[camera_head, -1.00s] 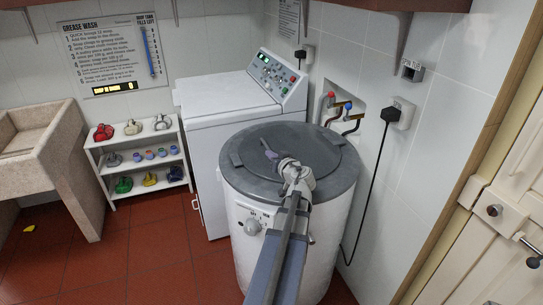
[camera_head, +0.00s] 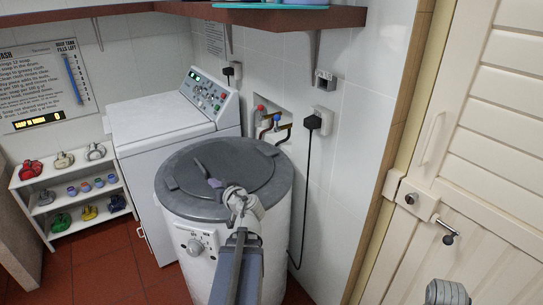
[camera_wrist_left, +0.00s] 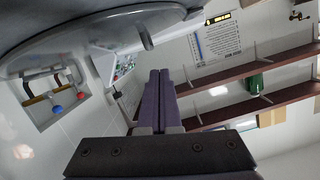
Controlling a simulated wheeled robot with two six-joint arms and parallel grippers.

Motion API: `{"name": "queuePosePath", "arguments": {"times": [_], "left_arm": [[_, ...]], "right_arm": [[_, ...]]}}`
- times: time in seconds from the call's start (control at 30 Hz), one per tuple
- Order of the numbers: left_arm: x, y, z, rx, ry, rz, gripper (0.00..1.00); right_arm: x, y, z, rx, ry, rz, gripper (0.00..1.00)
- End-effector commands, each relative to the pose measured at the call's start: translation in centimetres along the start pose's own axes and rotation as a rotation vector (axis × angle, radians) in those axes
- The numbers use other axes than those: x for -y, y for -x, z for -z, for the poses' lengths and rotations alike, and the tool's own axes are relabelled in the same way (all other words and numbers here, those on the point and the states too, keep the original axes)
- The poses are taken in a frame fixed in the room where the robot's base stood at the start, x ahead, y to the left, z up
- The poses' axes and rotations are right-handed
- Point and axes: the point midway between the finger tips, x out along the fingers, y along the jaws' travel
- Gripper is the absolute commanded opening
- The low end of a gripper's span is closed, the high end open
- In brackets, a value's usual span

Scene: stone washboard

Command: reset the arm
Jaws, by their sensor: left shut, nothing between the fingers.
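My left arm reaches up from the bottom of the head view to the round grey-lidded drum (camera_head: 240,155). My left gripper (camera_head: 208,178) is over or against the lid; I cannot tell whether it touches. Its two purple fingers lie together with nothing between them in the left wrist view (camera_wrist_left: 158,100). The lid's grey edge (camera_wrist_left: 90,35) fills the upper left of that view, close to the fingers. My right gripper's fingers are not visible; only a grey ribbed part (camera_head: 446,292), probably of my right arm, shows at the bottom right.
A white washing machine (camera_head: 160,125) stands behind the drum. A low white rack (camera_head: 80,195) with several coloured items is at the left. Pipes with red and blue taps (camera_head: 270,123) and a black cable are on the wall. A brown shelf (camera_head: 270,16) hangs above; a white door (camera_head: 480,150) is at the right.

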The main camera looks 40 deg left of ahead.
Motion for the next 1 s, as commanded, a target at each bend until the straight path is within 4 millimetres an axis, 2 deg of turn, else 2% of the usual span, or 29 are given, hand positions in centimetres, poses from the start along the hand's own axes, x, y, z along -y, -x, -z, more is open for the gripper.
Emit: {"name": "queuePosePath", "arguments": {"times": [0.2, 0.27, 0.37, 0.47, 0.5, 0.57, 0.67, 0.7, 0.77, 0.83, 1.0], "left_arm": [[-0.6, 0.4, -0.1, 0.01, -0.007, -0.009, 0.0], [-1.8, 1.2, -0.3, 0.031, -0.018, -0.026, 0.0], [-5.3, 3.9, -1.3, 0.101, -0.065, -0.079, 0.0], [-9.8, 8.1, -3.2, 0.206, -0.146, -0.162, 0.0], [-11.5, 10.0, -4.1, 0.251, -0.188, -0.201, 0.0], [-13.9, 13.1, -5.6, 0.316, -0.256, -0.263, 0.0], [-17.2, 18.9, -8.2, 0.423, -0.387, -0.377, 0.0], [-18.3, 21.4, -9.2, 0.464, -0.444, -0.427, 0.0], [-19.7, 25.3, -10.8, 0.522, -0.538, -0.504, 0.0], [-20.8, 29.9, -12.7, 0.585, -0.652, -0.598, 0.0], [-21.3, 40.5, -16.5, 0.703, -0.933, -0.82, 0.0]], "right_arm": [[0.0, 0.1, 0.0, 0.0, 0.0, 0.0, 0.43], [0.0, 0.3, 0.0, 0.0, 0.0, 0.0, 0.43], [-0.1, 0.9, -0.1, 0.0, 0.0, 0.0, 0.43], [-0.1, 1.6, -0.1, 0.0, 0.0, 0.0, 0.43], [-0.2, 1.8, -0.1, 0.0, 0.0, 0.0, 0.43], [-0.2, 2.2, -0.1, 0.0, 0.0, 0.0, 0.43], [-0.3, 2.8, -0.2, 0.0, 0.0, 0.0, 0.43], [-0.3, 3.1, -0.2, 0.0, 0.0, 0.0, 0.43], [-0.3, 3.4, -0.2, 0.0, 0.0, 0.0, 0.43], [-0.4, 3.8, -0.2, 0.0, 0.0, 0.0, 0.43], [-0.4, 4.7, -0.3, 0.0, 0.0, 0.0, 0.43]]}}
